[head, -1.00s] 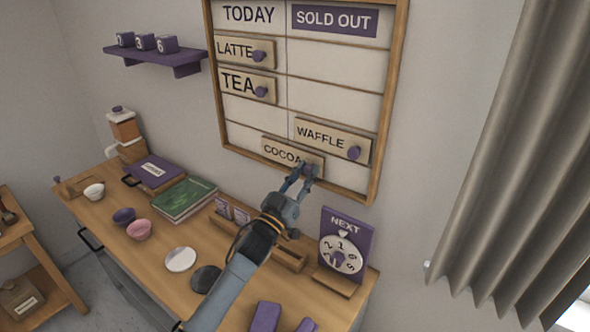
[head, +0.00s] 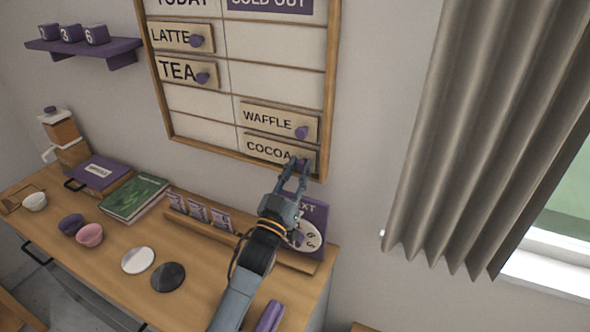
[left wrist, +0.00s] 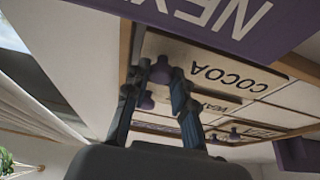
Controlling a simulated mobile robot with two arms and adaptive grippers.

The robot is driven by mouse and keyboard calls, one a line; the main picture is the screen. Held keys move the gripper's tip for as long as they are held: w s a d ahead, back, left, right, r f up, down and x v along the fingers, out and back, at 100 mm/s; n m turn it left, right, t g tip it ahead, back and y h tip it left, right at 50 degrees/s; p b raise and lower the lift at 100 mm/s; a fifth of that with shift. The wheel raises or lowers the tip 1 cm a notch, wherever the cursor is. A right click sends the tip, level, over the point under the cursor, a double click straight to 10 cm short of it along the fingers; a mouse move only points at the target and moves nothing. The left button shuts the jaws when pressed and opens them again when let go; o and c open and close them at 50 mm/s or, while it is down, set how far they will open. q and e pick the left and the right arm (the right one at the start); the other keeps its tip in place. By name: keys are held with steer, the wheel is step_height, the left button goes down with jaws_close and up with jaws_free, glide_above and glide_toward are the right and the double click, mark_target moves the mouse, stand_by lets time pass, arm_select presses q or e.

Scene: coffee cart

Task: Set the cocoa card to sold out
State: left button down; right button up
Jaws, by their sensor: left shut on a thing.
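The cocoa card (head: 268,149) is in the bottom row of the menu board (head: 329,95), in the right column under the sold out heading (head: 275,4). My left gripper (head: 296,167) is shut on the purple knob at the card's right end and partly hides it. In the left wrist view the cocoa card (left wrist: 222,75) shows upside down, with the knob (left wrist: 160,72) between the fingers of my left gripper (left wrist: 165,85). The waffle card (head: 268,117) is directly above it. My right gripper is not in view.
The latte card (head: 170,37) and tea card (head: 176,71) sit in the left column. Below the board, the counter (head: 110,252) holds a purple dial sign (head: 317,215), partly behind my gripper, a green book (head: 135,198) and bowls. A curtain (head: 470,130) hangs at the right.

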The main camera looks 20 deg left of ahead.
arm_select(q)
steer(key=c, duration=1.1)
jaws_free()
steer(key=shift+d, duration=0.25)
steer(key=shift+s+a+f, duration=0.15)
steer(key=shift+s+f, duration=0.2)
steer(key=shift+s, duration=0.15)
steer(key=v, duration=1.1)
steer(key=shift+r, duration=0.15)
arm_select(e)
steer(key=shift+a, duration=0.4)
